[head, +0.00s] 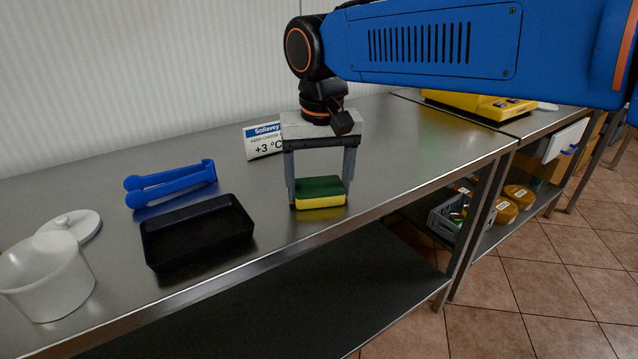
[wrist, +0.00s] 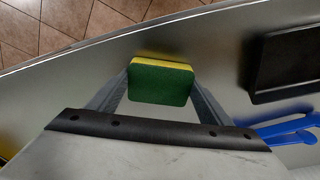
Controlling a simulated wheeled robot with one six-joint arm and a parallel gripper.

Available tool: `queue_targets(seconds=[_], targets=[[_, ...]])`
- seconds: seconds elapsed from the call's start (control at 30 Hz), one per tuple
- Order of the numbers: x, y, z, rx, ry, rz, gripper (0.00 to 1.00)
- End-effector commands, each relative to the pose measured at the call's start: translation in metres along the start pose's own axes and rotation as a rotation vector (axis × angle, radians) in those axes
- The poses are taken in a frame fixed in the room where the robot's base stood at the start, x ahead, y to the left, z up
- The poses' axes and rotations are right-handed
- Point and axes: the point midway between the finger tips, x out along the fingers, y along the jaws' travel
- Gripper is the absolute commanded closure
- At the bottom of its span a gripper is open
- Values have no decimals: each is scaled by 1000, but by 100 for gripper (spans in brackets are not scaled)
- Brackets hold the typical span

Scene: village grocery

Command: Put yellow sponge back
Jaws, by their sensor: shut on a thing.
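The yellow sponge (head: 320,201) has a green top layer and lies flat, green side up, at the steel counter near its front edge. My gripper (head: 320,190) reaches down from above with one finger at each end of the sponge, shut on it. In the wrist view the sponge (wrist: 160,82) sits between the two fingertips (wrist: 160,85). I cannot tell whether the sponge touches the counter or is just above it. A black tray (head: 197,232) lies to the left of the sponge, and it looks empty.
Blue tongs (head: 170,184) lie behind the tray. A white tub (head: 46,278) and its lid (head: 70,224) stand at the far left. A temperature sign (head: 264,141) stands behind my gripper. A yellow scale (head: 480,104) is at the back right. Counter between tray and sponge is clear.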

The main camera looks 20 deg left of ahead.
Motion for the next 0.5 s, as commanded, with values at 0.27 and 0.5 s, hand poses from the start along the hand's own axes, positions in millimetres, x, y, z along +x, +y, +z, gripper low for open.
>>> queue_targets(seconds=[0.27, 0.5], targets=[[1, 0, 0, 0, 0, 0, 8], [-2, 0, 0, 0, 0, 0, 8]])
